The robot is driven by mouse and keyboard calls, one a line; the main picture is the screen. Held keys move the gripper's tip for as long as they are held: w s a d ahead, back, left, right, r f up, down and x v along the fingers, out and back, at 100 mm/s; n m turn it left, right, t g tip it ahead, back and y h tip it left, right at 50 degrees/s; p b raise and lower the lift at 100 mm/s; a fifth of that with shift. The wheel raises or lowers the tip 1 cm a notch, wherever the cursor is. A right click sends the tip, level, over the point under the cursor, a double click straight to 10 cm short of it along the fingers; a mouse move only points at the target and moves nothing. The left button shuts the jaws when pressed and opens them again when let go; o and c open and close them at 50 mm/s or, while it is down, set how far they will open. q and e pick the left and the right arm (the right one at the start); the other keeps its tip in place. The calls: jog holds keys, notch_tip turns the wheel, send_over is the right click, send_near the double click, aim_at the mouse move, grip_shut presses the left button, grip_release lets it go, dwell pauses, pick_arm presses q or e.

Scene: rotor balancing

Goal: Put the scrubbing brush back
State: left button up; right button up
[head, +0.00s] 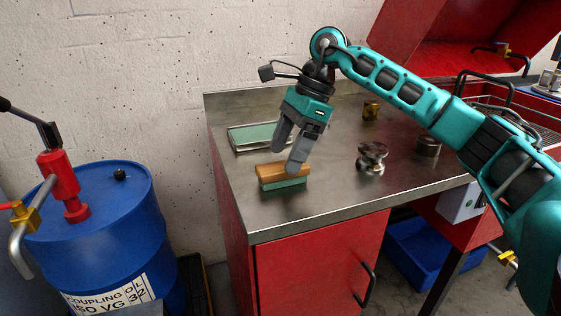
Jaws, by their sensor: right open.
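The scrubbing brush (283,177) has a wooden top and a green lower part. It rests on the metal bench top (335,199) near the left front. My right gripper (286,160) is open and points down just above and behind the brush. One finger overlaps the brush's top in the picture; I cannot tell whether it touches. A shallow tray (235,138) with a green inside lies behind the brush, at the bench's back left. My left gripper is not in view.
A shiny metal part (371,158), a darker round part (428,146) and a small brass piece (371,110) stand to the right on the bench. A blue oil drum (105,240) with a red pump stands at left. The front middle of the bench is clear.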

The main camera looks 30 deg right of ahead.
jog(key=p+v, duration=0.1)
jog(key=v, duration=0.7)
dwell(0.4)
